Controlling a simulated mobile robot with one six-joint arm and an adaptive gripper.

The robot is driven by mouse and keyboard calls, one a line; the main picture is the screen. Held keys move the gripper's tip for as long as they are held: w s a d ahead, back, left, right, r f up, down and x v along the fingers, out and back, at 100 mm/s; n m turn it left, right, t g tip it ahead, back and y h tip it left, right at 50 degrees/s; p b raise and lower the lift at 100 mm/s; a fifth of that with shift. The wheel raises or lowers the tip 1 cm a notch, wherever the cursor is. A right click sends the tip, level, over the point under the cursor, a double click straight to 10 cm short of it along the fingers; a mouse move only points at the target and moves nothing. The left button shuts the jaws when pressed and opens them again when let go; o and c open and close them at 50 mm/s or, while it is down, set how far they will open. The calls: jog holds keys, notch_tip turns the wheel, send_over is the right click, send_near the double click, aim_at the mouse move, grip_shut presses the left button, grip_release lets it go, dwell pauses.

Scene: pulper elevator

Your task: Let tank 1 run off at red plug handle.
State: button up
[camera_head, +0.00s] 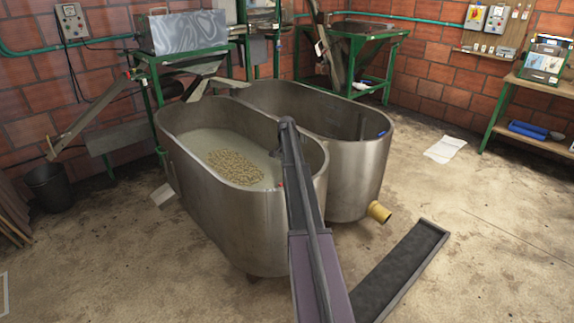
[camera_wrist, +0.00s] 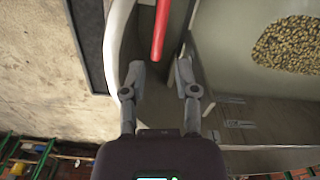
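The near-left steel tank (camera_head: 225,215) holds cloudy liquid with a patch of beans floating in it; no number is readable on it. The red plug handle (camera_wrist: 160,30) is a red rod inside the tank wall in the wrist view, with beans (camera_wrist: 290,45) to its right. Only a small red spot of it (camera_head: 281,184) shows beside my arm in the head view. My gripper (camera_wrist: 160,78) is open and empty, its fingertips just short of the rod's near end, one on each side of its line. In the head view my arm hides most of that spot.
A second steel tank (camera_head: 352,175) stands right behind, with a yellow pipe outlet (camera_head: 379,212) low on its side. A long dark trough (camera_head: 405,270) lies on the floor at right. A black bucket (camera_head: 49,187) stands at left. The floor at right is mostly free.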

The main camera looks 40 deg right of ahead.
jog(key=s+a+r+n+p, duration=0.1)
jog(key=s+a+n, duration=0.1)
jog(key=a, duration=0.8)
jog(key=s+a+r+n+p, duration=0.1)
jog(key=s+a, duration=0.3)
jog(key=a, duration=0.6)
jog(key=s+a+r+n+p, duration=0.1)
jog(key=s+a+n, duration=0.3)
jog(key=a, duration=0.6)
jog(key=shift+r+p, duration=0.4)
jog(key=shift+p, duration=0.05)
jog(key=w+d+m, duration=0.2)
jog(key=d+m, duration=0.1)
jog(key=d, duration=0.7)
jog(key=w+d+m+t, duration=0.1)
jog(key=w+d+m, duration=0.2)
jog(key=d, duration=0.8)
jog(key=w+d+m+t, duration=0.1)
jog(key=w+d+m, duration=0.1)
jog(key=d, duration=0.8)
jog(key=shift+w+d+m+b, duration=0.2)
jog(key=shift+m+b, duration=0.1)
jog(key=shift+m, duration=0.4)
jog(key=shift+f, duration=0.2)
